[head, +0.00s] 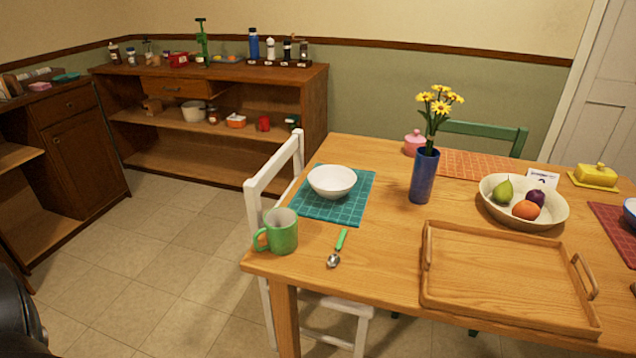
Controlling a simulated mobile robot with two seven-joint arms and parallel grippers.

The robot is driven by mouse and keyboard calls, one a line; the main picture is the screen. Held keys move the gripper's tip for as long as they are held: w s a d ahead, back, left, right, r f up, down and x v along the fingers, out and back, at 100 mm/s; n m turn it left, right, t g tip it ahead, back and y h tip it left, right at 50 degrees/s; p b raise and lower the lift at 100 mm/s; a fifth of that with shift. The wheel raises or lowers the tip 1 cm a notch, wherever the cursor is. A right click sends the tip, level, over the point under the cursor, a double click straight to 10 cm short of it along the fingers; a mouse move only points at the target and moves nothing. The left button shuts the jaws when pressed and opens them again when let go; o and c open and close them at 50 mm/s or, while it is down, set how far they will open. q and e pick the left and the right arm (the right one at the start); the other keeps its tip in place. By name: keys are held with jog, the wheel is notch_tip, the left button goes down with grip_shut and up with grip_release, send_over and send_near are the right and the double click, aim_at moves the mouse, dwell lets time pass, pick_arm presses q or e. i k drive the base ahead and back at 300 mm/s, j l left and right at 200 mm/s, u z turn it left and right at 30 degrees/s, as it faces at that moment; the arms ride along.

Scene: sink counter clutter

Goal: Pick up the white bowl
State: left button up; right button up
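The white bowl (332,182) sits upright and empty on a teal checked placemat (312,209) near the left end of the wooden table. Neither of my grippers shows in the head view. A dark rounded shape shows at the lower left edge; I cannot tell what it is.
A green mug (281,231) and a green-handled spoon (337,248) lie in front of the bowl. A blue vase (424,176) with yellow flowers stands to its right. A wooden tray (505,283) and a fruit bowl (490,208) are farther right. A white chair (257,198) stands at the table's left.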

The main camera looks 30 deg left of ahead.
aim_at(331, 182)
jog(key=j, duration=0.95)
jog(key=k+j, duration=0.1)
jog(key=j, duration=0.85)
jog(key=j+z, duration=0.1)
jog(key=j, duration=0.85)
